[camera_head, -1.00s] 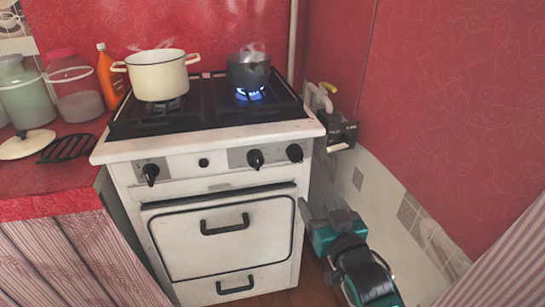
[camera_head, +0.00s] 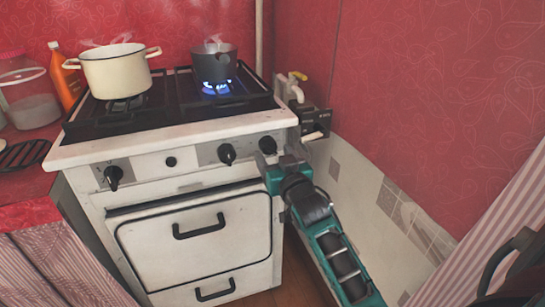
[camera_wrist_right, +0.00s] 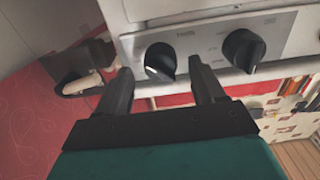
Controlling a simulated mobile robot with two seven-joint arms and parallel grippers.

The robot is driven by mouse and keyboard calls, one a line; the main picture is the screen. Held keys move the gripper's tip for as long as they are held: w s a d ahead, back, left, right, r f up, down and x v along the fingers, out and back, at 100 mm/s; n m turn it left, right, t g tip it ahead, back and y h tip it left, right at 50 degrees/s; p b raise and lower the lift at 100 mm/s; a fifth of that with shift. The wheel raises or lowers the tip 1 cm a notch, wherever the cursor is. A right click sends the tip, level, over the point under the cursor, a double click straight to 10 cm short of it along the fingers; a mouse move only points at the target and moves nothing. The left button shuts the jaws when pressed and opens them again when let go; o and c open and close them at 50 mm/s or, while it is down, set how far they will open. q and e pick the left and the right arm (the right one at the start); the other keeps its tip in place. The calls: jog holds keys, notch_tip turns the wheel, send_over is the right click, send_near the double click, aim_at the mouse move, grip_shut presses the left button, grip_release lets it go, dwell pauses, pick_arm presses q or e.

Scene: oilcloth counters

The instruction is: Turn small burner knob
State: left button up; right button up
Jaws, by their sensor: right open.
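The white stove has black knobs on its front panel: a left knob (camera_head: 114,177), a middle-right knob (camera_head: 226,154) and a rightmost knob (camera_head: 267,145). Which one serves the small burner is not marked legibly. My right gripper (camera_head: 284,160) is at the panel's right end, close to the rightmost knob. In the right wrist view the open fingers (camera_wrist_right: 160,70) point at that knob (camera_wrist_right: 159,61), which shows between their tips; contact cannot be told. The middle-right knob (camera_wrist_right: 243,49) is outside the fingers. My left gripper is not in view.
A cream pot (camera_head: 116,72) stands on the left of the stovetop. A dark saucepan (camera_head: 214,65) stands over a lit blue flame (camera_head: 216,88). The red wall (camera_head: 400,110) is close to the right of the stove. Oven handle (camera_head: 199,228) protrudes below the knobs.

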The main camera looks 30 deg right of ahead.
jog(key=shift+w+d, duration=0.1)
jog(key=shift+w, duration=0.35)
jog(key=shift+w+d, duration=0.1)
jog(key=shift+w, duration=0.2)
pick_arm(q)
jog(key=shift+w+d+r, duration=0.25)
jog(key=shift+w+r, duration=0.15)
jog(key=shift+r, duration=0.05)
pick_arm(e)
jog(key=shift+c, duration=0.2)
jog(key=c, duration=1)
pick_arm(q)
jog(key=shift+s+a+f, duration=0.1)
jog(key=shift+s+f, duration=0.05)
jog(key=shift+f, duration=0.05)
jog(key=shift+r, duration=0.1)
